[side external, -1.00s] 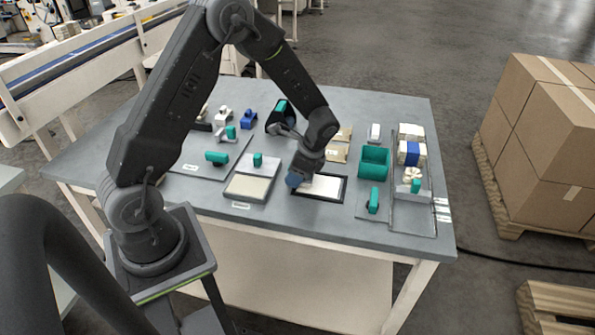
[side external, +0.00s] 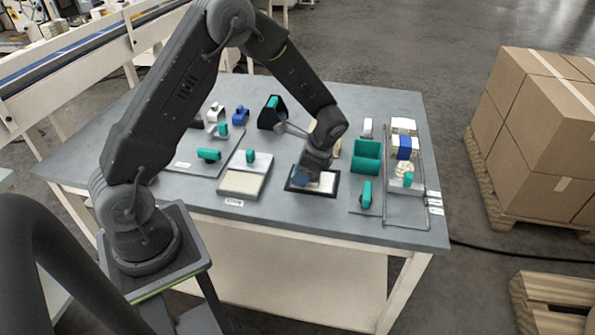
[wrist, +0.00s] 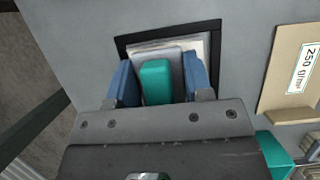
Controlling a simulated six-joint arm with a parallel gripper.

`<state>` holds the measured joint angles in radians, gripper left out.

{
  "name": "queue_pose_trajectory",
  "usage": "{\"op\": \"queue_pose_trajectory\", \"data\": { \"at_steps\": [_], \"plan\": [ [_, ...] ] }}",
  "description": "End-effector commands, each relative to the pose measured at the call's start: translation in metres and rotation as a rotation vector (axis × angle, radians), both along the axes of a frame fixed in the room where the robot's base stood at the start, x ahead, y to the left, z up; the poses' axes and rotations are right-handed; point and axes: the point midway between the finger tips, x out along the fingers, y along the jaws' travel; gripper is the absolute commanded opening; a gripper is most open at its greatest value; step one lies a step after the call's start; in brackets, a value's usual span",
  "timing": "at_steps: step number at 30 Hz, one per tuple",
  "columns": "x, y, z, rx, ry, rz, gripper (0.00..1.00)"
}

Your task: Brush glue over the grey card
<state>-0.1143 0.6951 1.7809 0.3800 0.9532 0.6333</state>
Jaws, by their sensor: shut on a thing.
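My gripper (side external: 308,178) is down over the black frame (side external: 291,186) near the table's front edge. In the wrist view, the blue fingers of my gripper (wrist: 160,80) are shut on a teal handle (wrist: 156,86) with a grey body around it. I take this as the brush; its bristles are hidden. A pale card (side external: 328,181) lies inside the black frame, partly covered by my gripper. It looks whitish rather than grey, and its edge also shows in the wrist view (wrist: 198,40). I cannot tell whether the brush touches it.
Left of the frame is a shallow tray (side external: 240,184) with a cream surface and a teal-handled piece (side external: 250,156). To the right stand a teal bin (side external: 367,157), another teal-handled tool (side external: 365,194) and a rack of rolls (side external: 404,148). A labelled tan packet (wrist: 285,75) lies close by.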

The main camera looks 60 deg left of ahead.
Motion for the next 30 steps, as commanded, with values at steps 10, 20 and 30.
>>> {"op": "queue_pose_trajectory", "data": {
  "at_steps": [10, 20, 30],
  "plan": [
    [0.016, -0.015, -0.001, 0.0, -0.001, -0.001, 0.24],
    [0.027, -0.025, 0.0, -0.001, -0.002, 0.0, 0.24],
    [0.04, -0.037, -0.001, 0.0, -0.001, -0.003, 0.24]
  ]
}}
